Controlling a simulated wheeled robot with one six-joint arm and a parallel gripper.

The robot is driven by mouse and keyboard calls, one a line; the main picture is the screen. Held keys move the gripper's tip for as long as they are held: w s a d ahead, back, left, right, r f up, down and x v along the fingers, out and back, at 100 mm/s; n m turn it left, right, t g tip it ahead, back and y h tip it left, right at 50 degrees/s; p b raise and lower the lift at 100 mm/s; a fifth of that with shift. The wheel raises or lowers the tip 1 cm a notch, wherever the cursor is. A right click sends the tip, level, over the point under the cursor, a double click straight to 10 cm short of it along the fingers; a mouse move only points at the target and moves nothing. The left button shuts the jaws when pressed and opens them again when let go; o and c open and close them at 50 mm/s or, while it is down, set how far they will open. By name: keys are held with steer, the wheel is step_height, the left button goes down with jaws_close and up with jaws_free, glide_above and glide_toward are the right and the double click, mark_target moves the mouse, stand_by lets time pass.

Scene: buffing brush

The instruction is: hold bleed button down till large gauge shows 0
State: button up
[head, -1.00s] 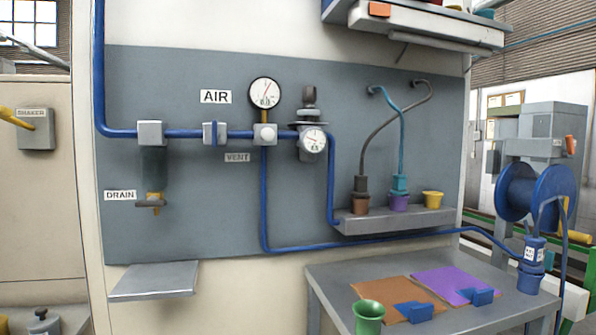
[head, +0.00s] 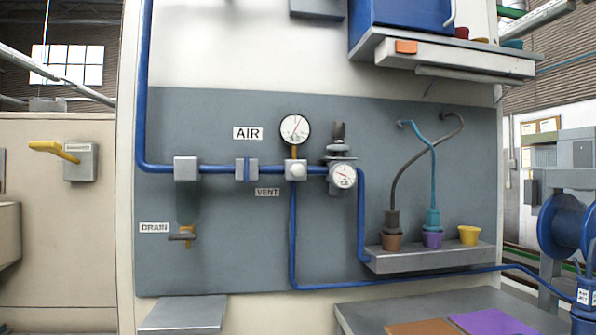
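The large gauge (head: 295,129), a white dial with a black rim, sits above the blue air pipe on the grey wall panel. Its needle leans up and to the right; the printed numbers are too small to read. Below it a pale round button (head: 297,171) sits on a grey block in the pipe, beside the VENT label (head: 267,192). I take this button for the bleed button. Nothing touches it. A smaller gauge (head: 343,176) is on the regulator to its right. My gripper is not in view.
A shutoff valve (head: 246,169) is left of the button, and a drain tap (head: 184,235) lower left. A shelf (head: 430,257) with several cups juts out at right. A table (head: 365,315) and a small ledge (head: 183,315) lie below. A cabinet (head: 410,15) overhangs upper right.

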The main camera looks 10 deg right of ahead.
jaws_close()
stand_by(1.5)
